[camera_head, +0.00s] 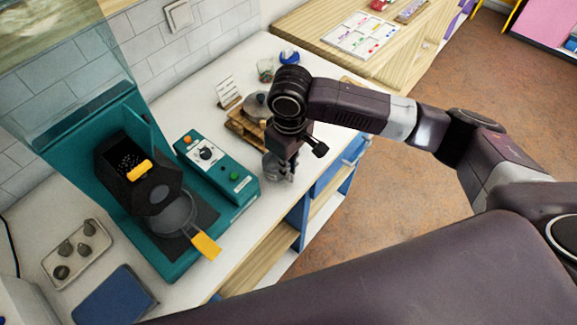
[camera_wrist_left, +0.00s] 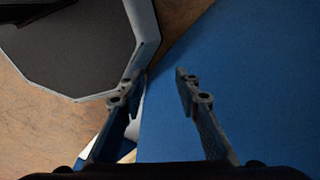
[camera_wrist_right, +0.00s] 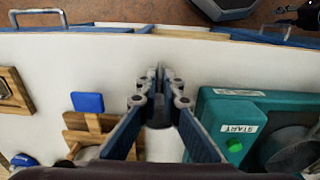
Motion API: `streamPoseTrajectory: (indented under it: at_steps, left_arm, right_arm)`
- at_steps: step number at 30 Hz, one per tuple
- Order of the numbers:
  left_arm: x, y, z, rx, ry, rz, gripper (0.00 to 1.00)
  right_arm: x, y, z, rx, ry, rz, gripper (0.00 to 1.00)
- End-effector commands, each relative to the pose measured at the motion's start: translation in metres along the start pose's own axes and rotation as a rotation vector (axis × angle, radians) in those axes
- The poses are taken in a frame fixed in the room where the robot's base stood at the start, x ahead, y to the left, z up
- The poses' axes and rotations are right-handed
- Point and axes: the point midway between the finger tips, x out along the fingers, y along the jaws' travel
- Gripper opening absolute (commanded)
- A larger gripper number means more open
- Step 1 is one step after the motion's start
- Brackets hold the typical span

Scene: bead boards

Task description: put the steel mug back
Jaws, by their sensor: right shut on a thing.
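The steel mug (camera_head: 272,166) shows as a small grey rounded shape at my right gripper (camera_head: 285,176), over the front part of the white counter. The gripper partly hides it. In the right wrist view the fingers of my right gripper (camera_wrist_right: 159,82) are close together, with a dark grey piece between them; little of the mug can be made out there. My left gripper (camera_wrist_left: 158,85) shows only in its own wrist view. Its fingers are apart with nothing between them, above a blue surface.
A teal machine (camera_head: 175,262) and a teal control box (camera_head: 222,172) stand left of my right gripper. A wooden stand (camera_head: 243,130) is just behind it, with a small white card (camera_head: 228,90) beyond. The white counter's front edge is close, above blue drawers.

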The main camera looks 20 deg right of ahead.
Motion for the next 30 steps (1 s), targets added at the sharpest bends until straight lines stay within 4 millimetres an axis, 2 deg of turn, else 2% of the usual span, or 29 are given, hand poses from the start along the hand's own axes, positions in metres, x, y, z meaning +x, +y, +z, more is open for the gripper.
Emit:
streamPoseTrajectory:
  at_steps: [6, 9, 12, 21, 26, 30]
  left_arm:
    - [-0.001, 0.002, -0.001, 0.001, 0.0, 0.002, 0.3]
    - [-0.001, 0.002, -0.001, 0.001, 0.001, 0.002, 0.3]
    - [-0.001, 0.002, 0.0, 0.001, 0.001, 0.002, 0.3]
    - [0.001, -0.001, 0.0, 0.0, 0.001, -0.001, 0.3]
    - [0.005, -0.002, 0.0, -0.001, 0.0, -0.003, 0.3]
    - [0.012, -0.003, 0.001, -0.001, 0.001, -0.003, 0.3]
  right_arm:
    - [0.002, 0.0, 0.0, 0.001, -0.001, -0.001, 0.0]
    - [0.002, 0.0, 0.0, 0.0, -0.001, 0.0, 0.14]
    - [0.002, 0.0, 0.0, 0.0, -0.001, 0.0, 0.23]
    - [0.0, 0.0, 0.0, 0.0, 0.001, 0.0, 0.23]
    - [-0.018, 0.0, -0.002, 0.001, 0.004, 0.0, 0.23]
    - [-0.048, 0.0, -0.002, -0.001, 0.005, 0.001, 0.23]
